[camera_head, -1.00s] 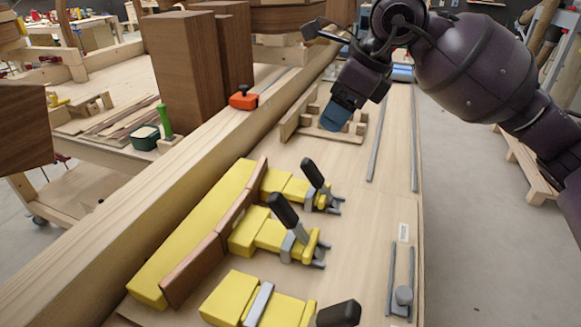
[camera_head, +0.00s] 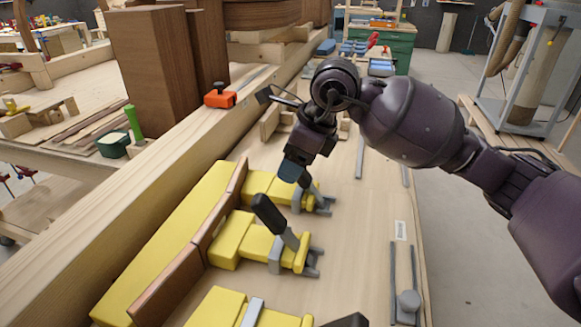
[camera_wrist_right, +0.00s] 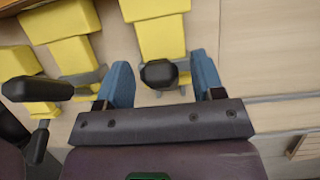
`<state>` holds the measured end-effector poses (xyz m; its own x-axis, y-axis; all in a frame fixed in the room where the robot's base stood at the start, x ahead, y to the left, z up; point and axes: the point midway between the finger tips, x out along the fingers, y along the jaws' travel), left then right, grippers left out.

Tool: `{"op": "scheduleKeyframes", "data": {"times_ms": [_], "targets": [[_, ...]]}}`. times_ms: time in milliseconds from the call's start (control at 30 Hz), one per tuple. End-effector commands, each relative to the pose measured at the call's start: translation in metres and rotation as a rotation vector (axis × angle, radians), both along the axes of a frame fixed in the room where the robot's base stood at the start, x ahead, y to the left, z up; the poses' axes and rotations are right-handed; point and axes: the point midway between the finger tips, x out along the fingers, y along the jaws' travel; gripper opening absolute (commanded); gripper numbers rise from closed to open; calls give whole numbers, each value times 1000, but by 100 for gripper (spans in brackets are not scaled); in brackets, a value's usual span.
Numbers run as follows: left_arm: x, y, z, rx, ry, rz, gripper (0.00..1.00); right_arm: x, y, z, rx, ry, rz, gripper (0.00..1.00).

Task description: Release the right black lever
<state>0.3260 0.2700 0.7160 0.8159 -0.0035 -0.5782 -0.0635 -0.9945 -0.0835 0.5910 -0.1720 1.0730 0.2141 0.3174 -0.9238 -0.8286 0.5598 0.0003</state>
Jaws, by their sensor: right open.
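Several yellow clamps with black levers stand in a row along the workbench. The far clamp (camera_head: 262,184) has its black lever mostly hidden behind my right gripper (camera_head: 294,172) in the head view. In the right wrist view that black lever (camera_wrist_right: 158,73) stands between the two blue fingers of my right gripper (camera_wrist_right: 161,84), with a gap on each side. The gripper is open around it. The middle black lever (camera_head: 268,213) is raised and tilted; it also shows at the left of the wrist view (camera_wrist_right: 38,90). My left gripper is not in view.
The nearest lever (camera_head: 346,320) shows at the bottom edge. A brown curved wooden strip (camera_head: 190,255) lies against the clamps. A long wooden beam (camera_head: 120,215) runs along the left.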

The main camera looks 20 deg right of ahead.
Motion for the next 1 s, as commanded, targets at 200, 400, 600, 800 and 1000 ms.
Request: {"op": "scheduleKeyframes", "data": {"times_ms": [200, 400, 600, 800, 1000], "targets": [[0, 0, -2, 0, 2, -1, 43, 3, 4, -14, -1, 1, 0, 62], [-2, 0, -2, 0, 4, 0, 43, 3, 5, -14, 0, 0, 0, 62], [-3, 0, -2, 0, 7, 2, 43, 3, 5, -14, 0, 0, 0, 46], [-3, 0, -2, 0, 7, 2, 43, 3, 5, -14, 0, 0, 0, 16], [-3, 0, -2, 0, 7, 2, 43, 3, 5, -14, 0, 0, 0, 0]]}}
